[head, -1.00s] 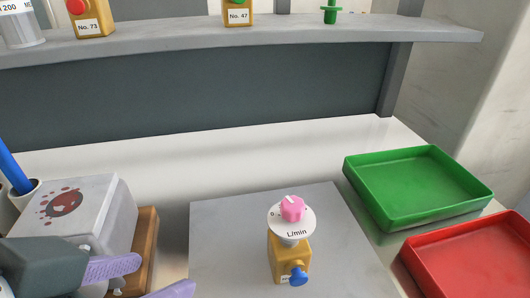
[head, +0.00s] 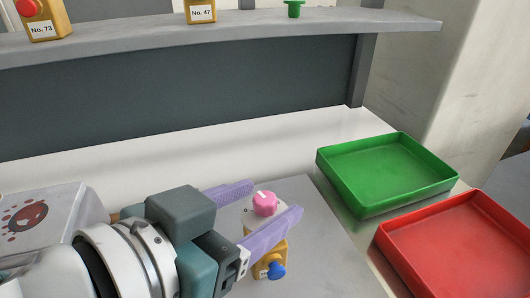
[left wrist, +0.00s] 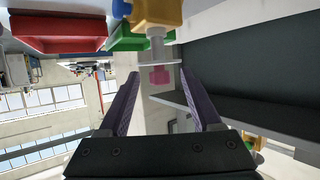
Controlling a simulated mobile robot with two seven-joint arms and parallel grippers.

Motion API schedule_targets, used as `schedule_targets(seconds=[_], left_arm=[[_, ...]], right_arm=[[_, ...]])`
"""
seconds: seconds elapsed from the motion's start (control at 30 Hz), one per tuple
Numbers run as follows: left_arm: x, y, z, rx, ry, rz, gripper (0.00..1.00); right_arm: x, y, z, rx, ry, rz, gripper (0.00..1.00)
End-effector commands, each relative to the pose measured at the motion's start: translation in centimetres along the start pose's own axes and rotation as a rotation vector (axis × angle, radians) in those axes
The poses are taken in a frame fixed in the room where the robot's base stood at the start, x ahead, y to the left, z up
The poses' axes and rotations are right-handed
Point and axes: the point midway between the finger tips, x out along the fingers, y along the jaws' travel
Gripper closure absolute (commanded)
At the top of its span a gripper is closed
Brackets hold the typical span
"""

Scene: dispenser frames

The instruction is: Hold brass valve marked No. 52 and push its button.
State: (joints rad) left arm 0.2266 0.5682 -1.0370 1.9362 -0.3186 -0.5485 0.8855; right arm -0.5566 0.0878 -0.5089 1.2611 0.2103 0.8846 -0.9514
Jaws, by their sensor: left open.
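A brass valve (head: 273,257) stands on a grey mat (head: 325,235), with a blue button (head: 276,269) low on its front, a white dial and a pink knob (head: 265,204) on top. Its label is mostly hidden and I cannot read its number. My left gripper (head: 275,198) is open, with its purple fingers on either side of the dial and knob; the near finger hides part of the dial and upper body. In the left wrist view, the valve (left wrist: 160,10) appears upside down, with the pink knob (left wrist: 160,75) between the open fingertips (left wrist: 160,73). My right gripper is not in view.
A green tray (head: 370,205) and a red tray (head: 385,245) stand to the right. A grey shelf (head: 290,36) at the back holds brass valves marked No. 73 (head: 60,22) and No. 47 (head: 215,10). A white box (head: 62,195) is at the left.

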Motion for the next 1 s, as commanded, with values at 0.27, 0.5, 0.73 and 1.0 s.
schedule_targets(seconds=[0.27, 0.5, 0.73, 1.0], left_arm=[[1.8, 0.0, 0.0, 0.0, -0.001, 0.0, 0.35], [1.8, 0.0, 0.0, 0.0, -0.001, 0.0, 0.37], [1.7, 0.0, 0.0, 0.0, -0.001, -0.001, 0.63], [1.7, 0.0, 0.1, 0.0, -0.002, -0.001, 0.93]], right_arm=[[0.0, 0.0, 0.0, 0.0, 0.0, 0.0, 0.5], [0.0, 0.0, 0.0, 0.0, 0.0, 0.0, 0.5], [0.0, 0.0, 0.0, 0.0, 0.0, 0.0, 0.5], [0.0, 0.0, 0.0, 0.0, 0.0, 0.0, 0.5]])
